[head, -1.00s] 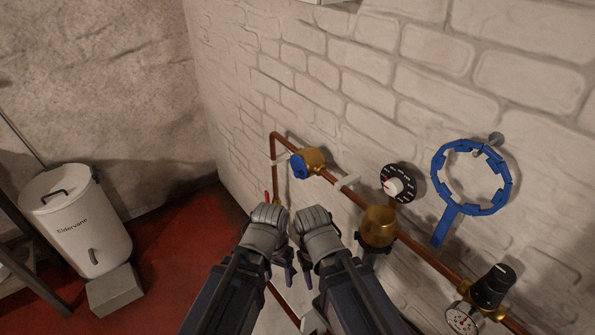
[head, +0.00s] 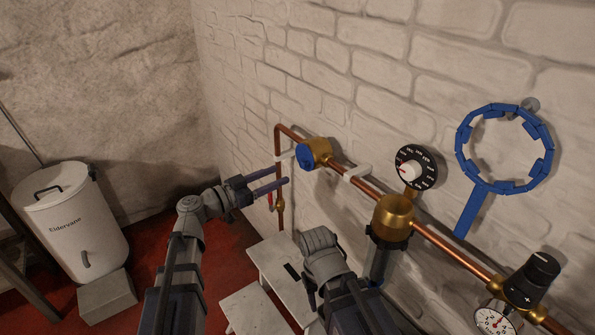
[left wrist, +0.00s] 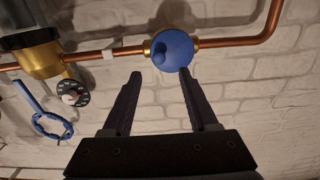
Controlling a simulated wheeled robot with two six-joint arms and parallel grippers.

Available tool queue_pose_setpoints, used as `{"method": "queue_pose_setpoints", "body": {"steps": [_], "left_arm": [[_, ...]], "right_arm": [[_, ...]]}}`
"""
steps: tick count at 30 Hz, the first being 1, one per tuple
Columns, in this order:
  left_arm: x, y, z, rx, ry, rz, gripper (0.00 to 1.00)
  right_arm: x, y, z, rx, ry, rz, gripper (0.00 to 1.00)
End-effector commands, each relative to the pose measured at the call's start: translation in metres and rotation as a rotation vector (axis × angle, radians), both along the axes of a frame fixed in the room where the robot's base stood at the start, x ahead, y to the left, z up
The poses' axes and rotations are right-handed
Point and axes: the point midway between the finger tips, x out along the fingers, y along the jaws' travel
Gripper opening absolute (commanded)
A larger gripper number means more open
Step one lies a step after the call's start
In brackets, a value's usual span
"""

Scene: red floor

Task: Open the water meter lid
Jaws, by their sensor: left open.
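The water meter (head: 320,150) is a brass body on the copper pipe along the white brick wall. Its round blue lid (head: 304,156) covers its face and looks shut. In the left wrist view the lid (left wrist: 175,47) is a blue disc with a small bump at its left, just beyond the fingertips. My left gripper (head: 286,174) is open and empty, its two dark fingers pointing at the meter from the lower left, apparently short of it. My right arm's wrist (head: 321,250) is lower, right of the left arm; its fingers are not clear.
Along the pipe to the right are a black dial (head: 417,167), a brass filter housing (head: 395,218), a blue ring wrench (head: 472,208) on the wall and a pressure gauge (head: 494,320). A white bench (head: 276,262) stands below. A white canister (head: 72,225) is far left.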

Motion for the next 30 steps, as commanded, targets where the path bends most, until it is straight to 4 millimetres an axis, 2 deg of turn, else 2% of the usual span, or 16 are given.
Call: {"method": "queue_pose_setpoints", "body": {"steps": [5, 15, 21, 30], "left_arm": [[0.010, -0.013, 0.000, 0.000, 0.001, -0.004, 0.59], [0.038, -0.054, 0.000, 0.000, 0.003, -0.005, 0.59], [0.045, -0.064, 0.000, 0.001, 0.003, -0.004, 0.59], [0.045, -0.064, 0.000, 0.001, 0.004, -0.003, 0.58]], "right_arm": [[0.000, 0.000, 0.000, 0.000, 0.000, 0.000, 0.50], [0.000, 0.000, 0.000, 0.000, 0.000, 0.000, 0.50], [0.000, 0.000, 0.000, 0.000, 0.000, 0.000, 0.50], [0.000, 0.000, 0.000, 0.000, 0.000, 0.000, 0.50]]}}
